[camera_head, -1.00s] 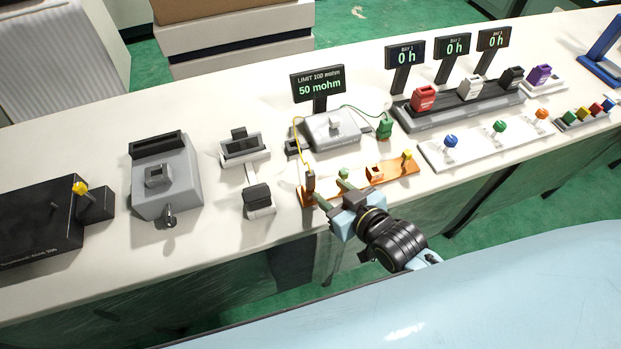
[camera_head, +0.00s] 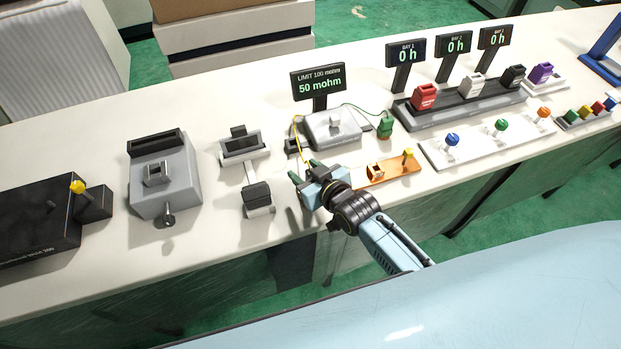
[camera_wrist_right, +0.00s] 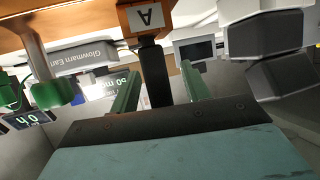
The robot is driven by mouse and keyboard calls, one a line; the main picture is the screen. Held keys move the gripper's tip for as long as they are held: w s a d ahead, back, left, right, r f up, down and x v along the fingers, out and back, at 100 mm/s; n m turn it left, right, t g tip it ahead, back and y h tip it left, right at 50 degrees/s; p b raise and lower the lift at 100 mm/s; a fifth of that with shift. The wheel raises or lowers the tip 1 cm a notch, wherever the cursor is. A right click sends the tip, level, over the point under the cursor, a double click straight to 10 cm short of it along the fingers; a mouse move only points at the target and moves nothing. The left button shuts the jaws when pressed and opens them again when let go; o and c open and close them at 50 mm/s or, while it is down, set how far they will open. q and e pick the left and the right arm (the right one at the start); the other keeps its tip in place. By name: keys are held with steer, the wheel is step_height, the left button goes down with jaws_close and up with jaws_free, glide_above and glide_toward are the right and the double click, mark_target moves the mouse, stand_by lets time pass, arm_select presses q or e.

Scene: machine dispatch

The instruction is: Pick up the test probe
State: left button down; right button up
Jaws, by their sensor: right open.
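The test probe, a slim black handle (camera_wrist_right: 156,78), shows in the right wrist view, between the two green fingers of my right gripper (camera_wrist_right: 160,90). The fingers are open, with a visible gap on each side of the handle. An orange block marked A (camera_wrist_right: 147,18) is at the handle's end. In the head view my right gripper (camera_head: 303,170) is at the left end of the orange rack (camera_head: 398,174) and hides most of the probe; a yellow cable (camera_head: 297,132) runs down to that spot. My left gripper is not in view.
The grey tester (camera_head: 335,130) with its 50 mohm display (camera_head: 319,84) stands just behind the gripper. A green plug (camera_head: 385,128) is to its right. A grey-and-black device (camera_head: 257,196) stands close on the left.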

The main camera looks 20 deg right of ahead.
steer(key=shift+c, duration=0.4)
jaws_close()
steer(key=shift+r, duration=0.15)
